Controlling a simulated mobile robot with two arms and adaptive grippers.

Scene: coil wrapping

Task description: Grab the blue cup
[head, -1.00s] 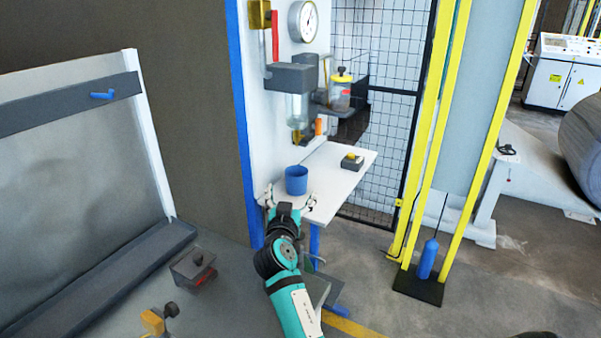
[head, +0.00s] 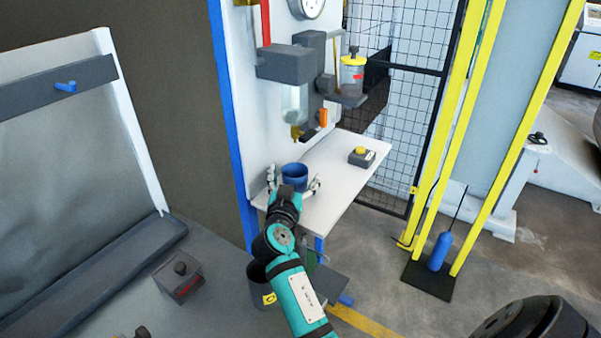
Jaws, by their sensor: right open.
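The blue cup (head: 295,175) stands upright on the white shelf table in the middle of the head view. My right gripper (head: 294,182) is open at the near edge of that table, with one finger on each side of the cup. The cup's lower near part is hidden behind my wrist. I cannot tell whether the fingers touch the cup. My left gripper is not in view.
A clear dispenser (head: 295,103) hangs on the wall panel above and behind the cup. A yellow-framed post (head: 455,120) stands to the right.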

